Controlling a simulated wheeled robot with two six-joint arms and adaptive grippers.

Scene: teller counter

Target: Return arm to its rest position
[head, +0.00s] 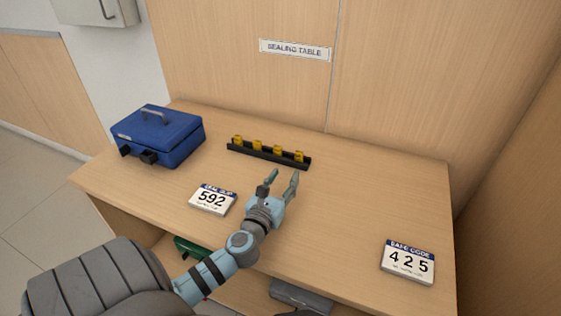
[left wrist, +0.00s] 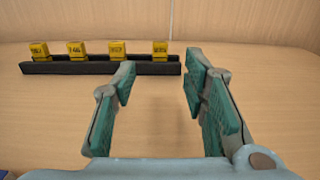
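My left gripper (head: 281,183) is open and empty above the middle of the table, in front of the black rack. Its two teal-padded fingers stand apart in the left wrist view (left wrist: 160,95), with bare tabletop between them. My left arm reaches in from the lower left of the head view. My right gripper is not in either view.
A black rack (head: 268,156) holds several yellow numbered seals (head: 258,145). A blue case (head: 160,136) stands at the table's left. A "592" card (head: 212,199) and a "425" card (head: 408,261) lie on the table (head: 350,200). A green item (head: 190,248) and a grey box (head: 300,294) sit below.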

